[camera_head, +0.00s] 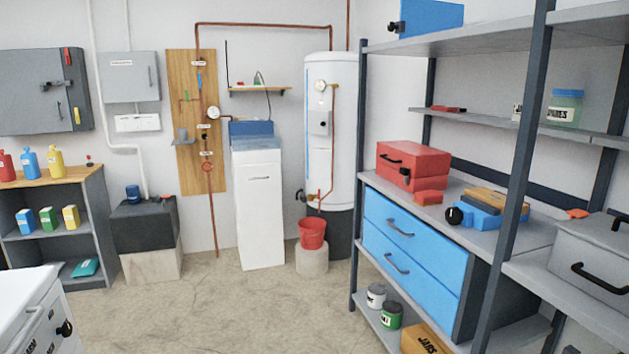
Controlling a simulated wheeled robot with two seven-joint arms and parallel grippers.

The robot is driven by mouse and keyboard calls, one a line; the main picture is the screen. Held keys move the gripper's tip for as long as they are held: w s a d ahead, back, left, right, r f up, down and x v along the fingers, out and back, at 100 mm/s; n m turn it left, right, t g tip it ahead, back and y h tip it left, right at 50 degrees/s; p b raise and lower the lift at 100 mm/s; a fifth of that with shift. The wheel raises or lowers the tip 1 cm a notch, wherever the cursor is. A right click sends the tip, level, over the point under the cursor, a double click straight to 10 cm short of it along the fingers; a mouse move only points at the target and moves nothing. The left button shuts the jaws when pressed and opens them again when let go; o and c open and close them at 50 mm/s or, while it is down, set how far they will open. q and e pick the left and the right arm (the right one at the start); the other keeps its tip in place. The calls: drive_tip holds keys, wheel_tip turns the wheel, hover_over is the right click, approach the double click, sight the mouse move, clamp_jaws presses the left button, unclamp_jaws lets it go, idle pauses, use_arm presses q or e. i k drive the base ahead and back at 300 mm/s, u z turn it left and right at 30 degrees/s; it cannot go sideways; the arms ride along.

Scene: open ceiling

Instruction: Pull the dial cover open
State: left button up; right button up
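Neither of my grippers is in view. No part is plainly marked as the dial cover, and I cannot tell which one it is. A tall white water heater (345,150) stands at the back wall. It carries a small pale grey panel (318,121) with a dark spot on its front, which looks closed. A round gauge (321,85) sits above that panel. Another round gauge (213,112) sits on the copper pipe at the wooden board (187,150).
A red bucket (312,233) on a pale round block (312,259) stands before the heater. A white cabinet (260,205) is left of it. Metal shelving (520,150) with blue drawers (410,240) fills the right. The concrete floor (220,310) in the middle is clear.

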sight(317, 121)
drive_tip(key=u, duration=0.55)
drive_tip(key=i, duration=4.8)
drive_tip(key=z, duration=0.5)
